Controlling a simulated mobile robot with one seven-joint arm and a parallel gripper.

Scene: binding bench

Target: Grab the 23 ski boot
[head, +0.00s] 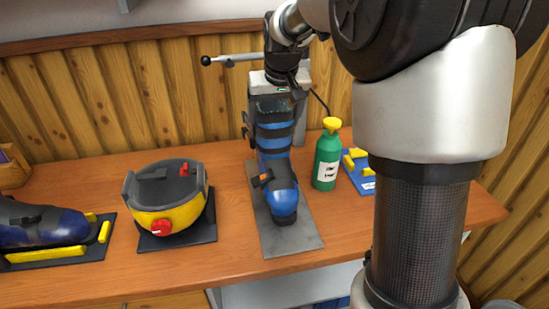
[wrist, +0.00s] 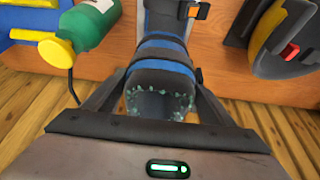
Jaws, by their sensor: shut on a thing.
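A blue and black ski boot (head: 281,196) stands upright on a grey plate (head: 291,240) at the middle of the bench in the head view. No number can be read on it. In the wrist view the boot's shaft (wrist: 165,60) runs up from its open cuff, which shows a speckled lining. My gripper (head: 281,92) is at the top of the shaft from above. In the wrist view its two fingers (wrist: 160,100) lie on either side of the cuff, shut on it. The boot's sole appears to rest on the plate.
A green bottle with a yellow top (head: 327,155) stands close right of the boot, with a blue and yellow item (head: 358,168) beyond. A yellow and black round device (head: 167,205) is at left, a dark purple boot (head: 42,225) farther left. A metal stand (head: 236,60) rises behind.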

